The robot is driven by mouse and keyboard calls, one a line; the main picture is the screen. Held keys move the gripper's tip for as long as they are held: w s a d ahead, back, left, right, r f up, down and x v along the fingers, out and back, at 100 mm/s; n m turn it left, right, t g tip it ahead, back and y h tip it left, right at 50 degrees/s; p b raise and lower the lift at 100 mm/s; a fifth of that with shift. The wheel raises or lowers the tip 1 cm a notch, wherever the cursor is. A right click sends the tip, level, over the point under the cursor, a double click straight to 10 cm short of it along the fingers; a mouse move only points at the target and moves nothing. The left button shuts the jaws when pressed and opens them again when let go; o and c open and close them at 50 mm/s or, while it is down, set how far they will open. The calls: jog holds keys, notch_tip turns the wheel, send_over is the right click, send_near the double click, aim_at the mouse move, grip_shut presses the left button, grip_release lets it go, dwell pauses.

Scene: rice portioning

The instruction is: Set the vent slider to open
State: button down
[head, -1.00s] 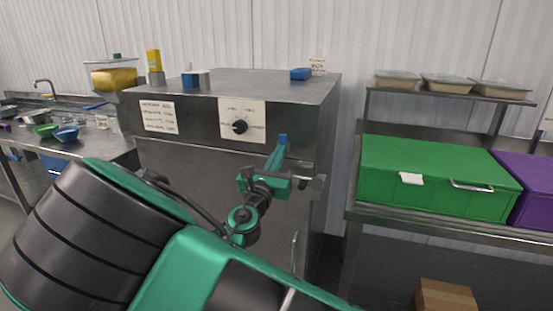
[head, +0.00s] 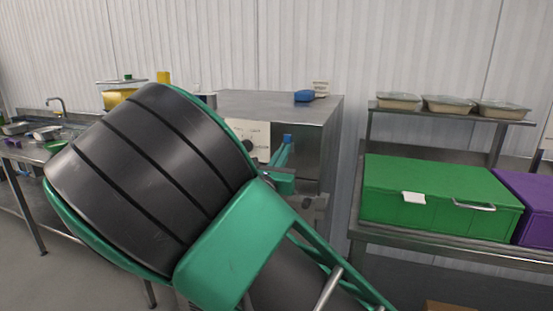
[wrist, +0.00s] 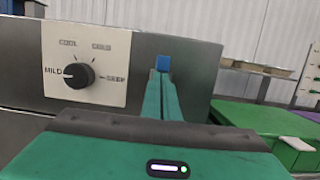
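I cannot pick out the vent slider in either view. The steel cabinet (head: 303,112) has a white dial panel, which shows in the wrist view (wrist: 112,48) with a black knob (wrist: 79,75) and the labels MILD, COOL, COLD and DEEP. The knob's pointer is toward MILD. My gripper (wrist: 162,64) has green fingers with blue tips. The tips are together with nothing visible between them, in front of the cabinet front, right of the dial panel. In the head view my gripper (head: 287,139) is partly hidden. My arm covers most of the cabinet's front.
A green box (head: 440,194) and a purple box (head: 530,205) stand on a steel table to the right. Several lidded trays sit on the shelf (head: 455,119) above. A sink counter (head: 20,150) is at the left.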

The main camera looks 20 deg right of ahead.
jog(key=shift+r, duration=0.35)
notch_tip(320, 180, down, 5)
jog(key=v, duration=1)
